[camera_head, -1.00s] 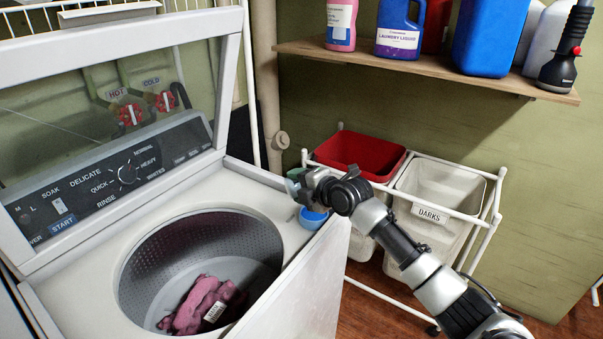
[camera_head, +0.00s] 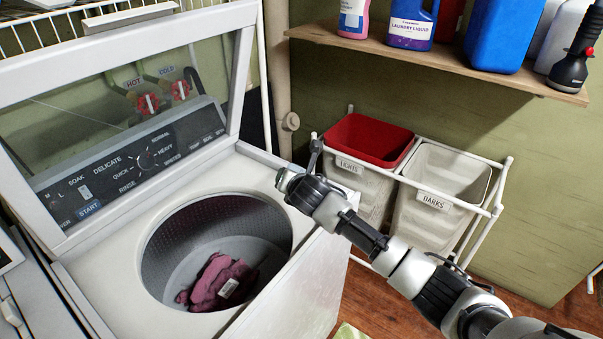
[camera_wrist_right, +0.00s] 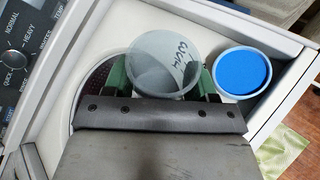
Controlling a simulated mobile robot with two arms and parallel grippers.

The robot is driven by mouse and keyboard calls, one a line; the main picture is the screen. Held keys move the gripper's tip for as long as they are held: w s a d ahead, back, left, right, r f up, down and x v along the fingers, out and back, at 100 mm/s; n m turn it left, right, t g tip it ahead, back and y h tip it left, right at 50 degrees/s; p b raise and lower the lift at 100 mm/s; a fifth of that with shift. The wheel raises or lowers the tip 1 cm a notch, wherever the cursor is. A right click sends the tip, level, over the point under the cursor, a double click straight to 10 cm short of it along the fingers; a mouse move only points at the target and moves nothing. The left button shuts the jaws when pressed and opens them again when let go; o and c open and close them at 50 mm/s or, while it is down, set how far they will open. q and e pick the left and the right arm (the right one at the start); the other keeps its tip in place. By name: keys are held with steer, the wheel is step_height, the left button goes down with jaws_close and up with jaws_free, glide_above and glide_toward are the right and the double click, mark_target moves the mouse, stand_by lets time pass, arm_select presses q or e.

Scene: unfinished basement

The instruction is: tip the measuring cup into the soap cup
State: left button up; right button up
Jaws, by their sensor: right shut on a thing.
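My right gripper (camera_wrist_right: 162,88) is shut on the translucent grey measuring cup (camera_wrist_right: 165,52), with a green finger on either side of it. Dark handwriting shows on the cup's wall. My arm hides the soap cup there. My left gripper is out of view.
The washer's open drum (camera_head: 172,262) holds a pink cloth (camera_head: 215,284). The raised lid (camera_head: 240,75) stands behind. Right of the washer is a rack with a red-lined bin (camera_head: 372,138) and a white bin (camera_head: 452,170). A shelf (camera_head: 440,62) carries bottles.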

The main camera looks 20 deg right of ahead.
steer(key=a+n+h+p, duration=0.1)
steer(key=a, duration=0.1)
steer(key=shift+s+a, duration=0.1)
steer(key=shift+a, duration=0.3)
steer(key=shift+s+a+f+n+h+p, duration=0.15)
steer(key=shift+a+n+h, duration=0.25)
steer(key=shift+a, duration=0.2)
steer(key=shift+w+a+f+n+h+p, duration=0.15)
steer(key=shift+a+n+h, duration=0.2)
steer(key=shift+a, duration=0.25)
steer(key=shift+s, duration=0.2)
